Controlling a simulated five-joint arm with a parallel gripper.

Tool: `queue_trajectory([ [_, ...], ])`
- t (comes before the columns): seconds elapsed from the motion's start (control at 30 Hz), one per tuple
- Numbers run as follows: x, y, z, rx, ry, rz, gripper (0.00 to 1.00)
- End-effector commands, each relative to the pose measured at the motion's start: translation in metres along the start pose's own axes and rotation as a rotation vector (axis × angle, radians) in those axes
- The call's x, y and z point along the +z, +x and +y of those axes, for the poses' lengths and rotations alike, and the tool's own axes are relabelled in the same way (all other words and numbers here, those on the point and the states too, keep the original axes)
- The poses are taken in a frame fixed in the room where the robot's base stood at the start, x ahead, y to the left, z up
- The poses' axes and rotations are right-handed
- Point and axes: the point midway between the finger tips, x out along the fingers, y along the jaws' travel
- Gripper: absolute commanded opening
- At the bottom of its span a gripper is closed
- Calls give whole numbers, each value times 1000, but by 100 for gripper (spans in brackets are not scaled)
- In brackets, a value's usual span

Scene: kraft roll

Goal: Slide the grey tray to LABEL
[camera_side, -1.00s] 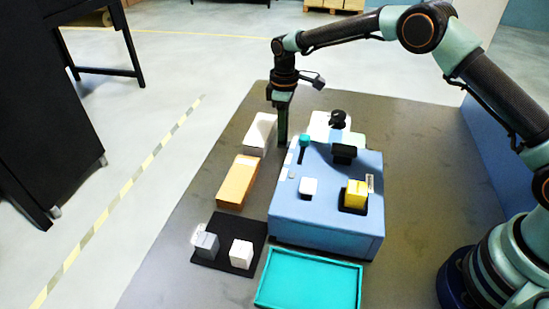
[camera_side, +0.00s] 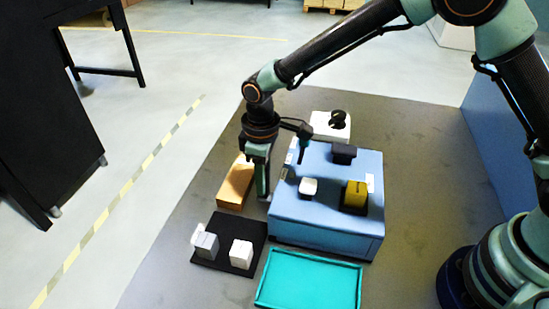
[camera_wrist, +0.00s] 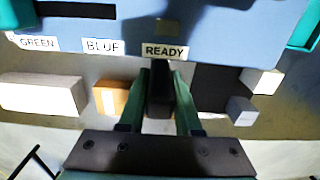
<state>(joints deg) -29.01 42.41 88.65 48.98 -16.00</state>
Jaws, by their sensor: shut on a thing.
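My gripper (camera_wrist: 158,110) is shut on a dark upright bar (camera_wrist: 158,88), seen between its fingers in the wrist view. In the side view my gripper (camera_side: 262,188) is low at the left side of the blue box (camera_side: 320,235), close to the tan block (camera_side: 235,185). The bar's far end meets the blue box's edge beside the READY label (camera_wrist: 164,51). BLUE (camera_wrist: 102,46) and GREEN (camera_wrist: 37,42) labels lie left of it. No clearly grey tray shows; a dark flat mat or tray (camera_side: 224,228) bears a grey cube (camera_side: 206,245) and a white cube (camera_side: 241,254).
A teal tray (camera_side: 310,283) lies in front of the blue box. A white box (camera_wrist: 40,93) lies beyond the tan block. The table's right side is clear.

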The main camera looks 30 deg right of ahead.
Motion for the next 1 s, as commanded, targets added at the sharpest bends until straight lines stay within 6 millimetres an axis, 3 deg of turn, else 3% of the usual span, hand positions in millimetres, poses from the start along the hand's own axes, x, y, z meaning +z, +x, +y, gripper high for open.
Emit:
queue_trajectory([
  [0.1,-1,-1,-21,1,-3,3,0],
  [0.3,-1,-1,-39,1,-1,2,0],
  [0.8,-2,-2,-47,1,-2,2,0],
  [0.83,-1,-2,-47,0,-2,2,40],
  [0.9,-2,-1,-47,1,-3,2,62],
  [1.0,-1,-1,-47,0,-2,2,62],
])
